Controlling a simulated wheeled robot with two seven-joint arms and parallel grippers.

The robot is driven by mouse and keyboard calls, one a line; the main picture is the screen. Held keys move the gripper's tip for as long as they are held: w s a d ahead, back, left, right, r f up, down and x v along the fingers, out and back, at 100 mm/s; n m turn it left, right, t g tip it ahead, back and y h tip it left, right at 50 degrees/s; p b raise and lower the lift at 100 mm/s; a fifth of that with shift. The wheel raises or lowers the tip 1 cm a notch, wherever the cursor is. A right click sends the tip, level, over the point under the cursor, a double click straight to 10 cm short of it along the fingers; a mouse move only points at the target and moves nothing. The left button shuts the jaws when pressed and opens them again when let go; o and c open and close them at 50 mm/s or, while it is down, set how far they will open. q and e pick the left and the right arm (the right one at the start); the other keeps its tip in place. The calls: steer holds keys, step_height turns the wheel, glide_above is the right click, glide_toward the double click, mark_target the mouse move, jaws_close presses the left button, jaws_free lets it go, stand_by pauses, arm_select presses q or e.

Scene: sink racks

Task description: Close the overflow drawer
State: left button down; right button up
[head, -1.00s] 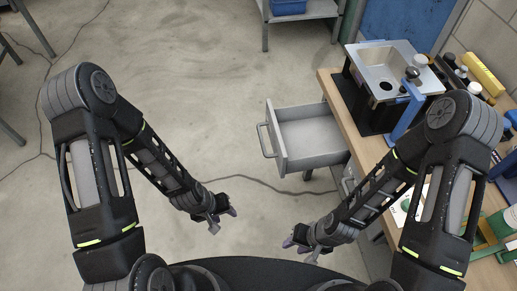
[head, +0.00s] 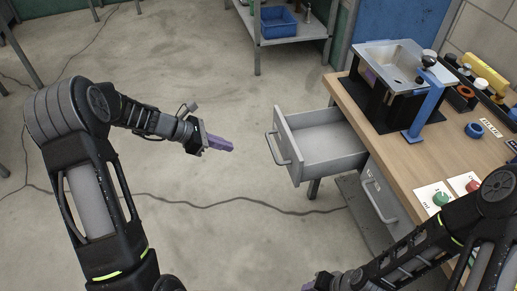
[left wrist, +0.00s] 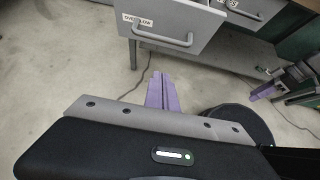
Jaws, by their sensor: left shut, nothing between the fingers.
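The overflow drawer (head: 320,145) is grey, empty and pulled out from the left side of the wooden bench. Its front carries a bar handle (head: 279,149). In the left wrist view the drawer front (left wrist: 200,22) shows its "OVERFLOW" label and handle (left wrist: 165,38) ahead of the fingers. My left gripper (head: 231,146) is shut and empty, left of the drawer front and apart from it. Its purple fingers (left wrist: 161,92) lie together. My right gripper (head: 318,284) is low at the bottom edge, partly cut off; its opening is unclear.
A metal sink unit (head: 395,75) stands on top, with coloured buttons nearby. A shelf with a blue bin (head: 275,22) is behind. The floor left of the drawer is clear except for cables.

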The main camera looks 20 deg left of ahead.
arm_select(q)
steer(key=w+d+r+p+x, duration=0.1)
steer(key=r+x, duration=0.1)
steer(key=x, duration=1)
steer(key=shift+w+d, duration=0.15)
steer(key=shift+d, duration=0.4)
arm_select(e)
steer(key=shift+r, duration=0.65)
arm_select(q)
steer(key=shift+d, duration=0.1)
